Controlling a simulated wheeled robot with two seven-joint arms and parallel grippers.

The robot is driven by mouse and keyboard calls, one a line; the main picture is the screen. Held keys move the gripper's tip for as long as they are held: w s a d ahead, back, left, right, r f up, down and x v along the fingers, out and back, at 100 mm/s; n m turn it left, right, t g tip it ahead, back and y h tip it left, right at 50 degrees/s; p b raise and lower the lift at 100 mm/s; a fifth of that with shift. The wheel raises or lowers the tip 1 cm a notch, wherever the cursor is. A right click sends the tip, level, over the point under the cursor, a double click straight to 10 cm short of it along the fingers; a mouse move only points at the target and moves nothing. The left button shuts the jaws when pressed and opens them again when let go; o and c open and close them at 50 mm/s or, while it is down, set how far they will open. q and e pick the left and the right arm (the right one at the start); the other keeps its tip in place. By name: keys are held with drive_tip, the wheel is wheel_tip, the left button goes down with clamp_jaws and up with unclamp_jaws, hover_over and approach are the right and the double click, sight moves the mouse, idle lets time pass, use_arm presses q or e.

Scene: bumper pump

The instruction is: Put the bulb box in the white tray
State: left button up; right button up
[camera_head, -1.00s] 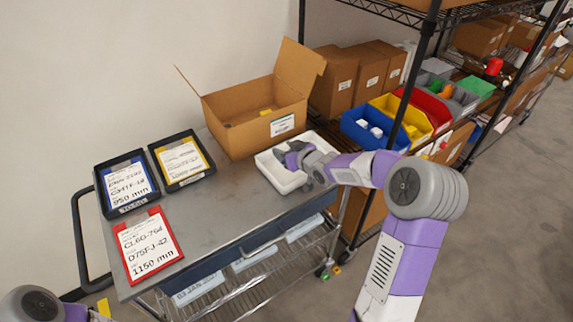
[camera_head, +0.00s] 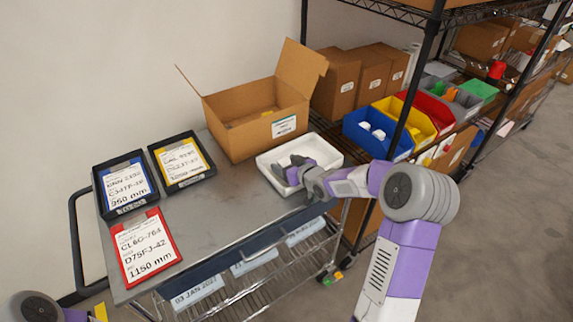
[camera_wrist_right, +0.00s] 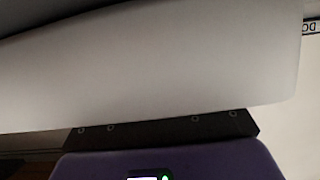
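The white tray (camera_head: 325,150) lies on the grey cart top, beside the open cardboard box. My right gripper (camera_head: 282,166) is low over the left part of the tray, its dark fingers seen against the white inside. Whether anything is between the fingers cannot be made out. In the right wrist view a large, plain pale surface (camera_wrist_right: 150,75) fills most of the picture; I cannot tell what it belongs to. I cannot pick out the bulb box for certain. My left gripper is out of view; only part of that arm shows at the bottom left.
An open cardboard box (camera_head: 240,138) stands behind the tray. Two black-framed signs (camera_head: 125,185) (camera_head: 182,161) and a red-framed sign (camera_head: 146,246) lie on the left. A blue bin (camera_head: 368,144) with white items sits on the rack at right. The cart's middle (camera_head: 225,215) is clear.

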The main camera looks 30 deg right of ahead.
drive_tip(key=shift+r, duration=0.15)
drive_tip(key=shift+s+r, duration=0.2)
drive_tip(key=p+v, duration=0.3)
drive_tip(key=v, duration=0.8)
drive_tip(key=shift+s, duration=0.25)
